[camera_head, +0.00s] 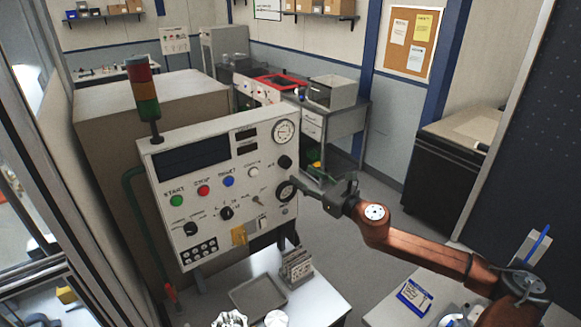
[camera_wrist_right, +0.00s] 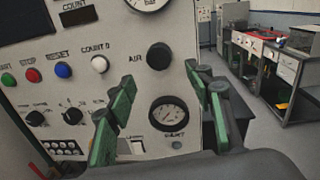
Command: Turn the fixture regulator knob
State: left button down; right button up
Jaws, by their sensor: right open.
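The white control panel (camera_head: 215,185) stands upright on the left of the head view. Its black knob labelled AIR (camera_head: 285,162) is at the right edge, below a round dial gauge (camera_head: 284,131); in the right wrist view the AIR knob (camera_wrist_right: 159,56) is large and unobstructed. No label reading "fixture regulator" is legible. My right gripper (camera_head: 303,192) is in front of the panel's lower right. Its green fingers (camera_wrist_right: 166,82) are spread and empty, apart from the knob, which appears just beyond their tips. My left gripper is out of view.
Other panel controls are near: a white button (camera_wrist_right: 99,64), a blue button (camera_wrist_right: 63,70) and two small black knobs (camera_head: 226,213) (camera_head: 191,229). A metal table (camera_head: 325,297) with a grey tray (camera_head: 258,295) stands below. Open floor lies right of the panel.

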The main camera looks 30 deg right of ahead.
aim_at(288, 165)
jog(key=w, duration=0.2)
jog(key=w+p, duration=0.2)
jog(key=w, duration=0.1)
jog(key=shift+w+a+r, duration=0.15)
jog(key=shift+w+a, duration=0.2)
jog(key=shift+a, duration=0.05)
jog(key=shift+w+a, duration=0.2)
jog(key=shift+w, duration=0.8)
jog(key=c, duration=1.2)
